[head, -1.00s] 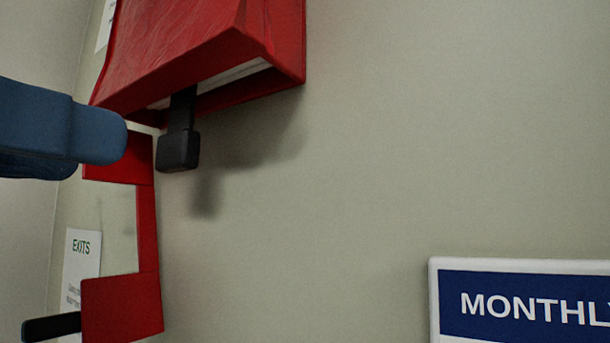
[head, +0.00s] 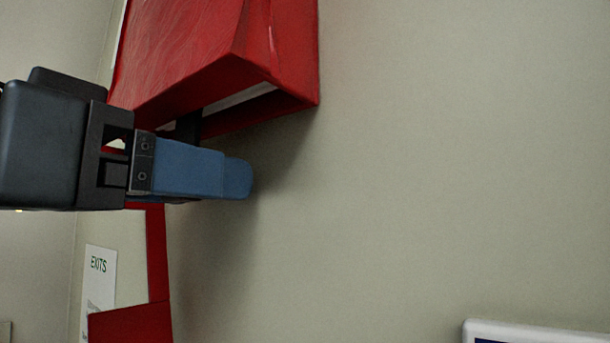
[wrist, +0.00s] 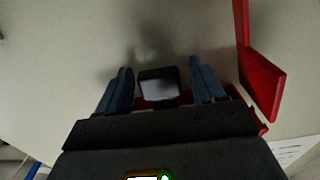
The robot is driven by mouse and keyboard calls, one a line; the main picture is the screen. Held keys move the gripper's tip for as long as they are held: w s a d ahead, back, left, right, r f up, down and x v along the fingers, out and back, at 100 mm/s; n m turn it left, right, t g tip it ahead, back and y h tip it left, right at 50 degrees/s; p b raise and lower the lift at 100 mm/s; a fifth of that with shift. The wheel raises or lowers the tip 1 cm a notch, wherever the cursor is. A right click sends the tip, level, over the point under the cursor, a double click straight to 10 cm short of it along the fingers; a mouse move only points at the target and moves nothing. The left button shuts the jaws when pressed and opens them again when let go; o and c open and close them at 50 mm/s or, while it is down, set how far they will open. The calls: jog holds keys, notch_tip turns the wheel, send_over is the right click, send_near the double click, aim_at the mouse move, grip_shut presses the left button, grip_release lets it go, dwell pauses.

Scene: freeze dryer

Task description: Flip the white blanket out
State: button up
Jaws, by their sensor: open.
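The white blanket (head: 240,96) shows only as a thin pale strip in the bottom opening of a red wall-mounted holder (head: 205,65); the rest is hidden inside. A black pull tab (head: 188,127) hangs from the opening, mostly hidden behind my gripper (head: 238,179) in the head view. In the wrist view the tab's dark end (wrist: 158,84) lies between the two blue fingers of my gripper (wrist: 160,70), with gaps on both sides. My gripper is open, just below the holder, and holds nothing.
A red bracket (head: 158,255) runs down the wall below the holder and also shows in the wrist view (wrist: 262,80). A white EXITS sign (head: 98,285) is at left. The wall to the right is bare, down to a sign's edge (head: 535,332).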

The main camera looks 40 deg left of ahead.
jog(key=shift+c, duration=0.3)
jog(key=shift+f, duration=0.1)
grip_shut()
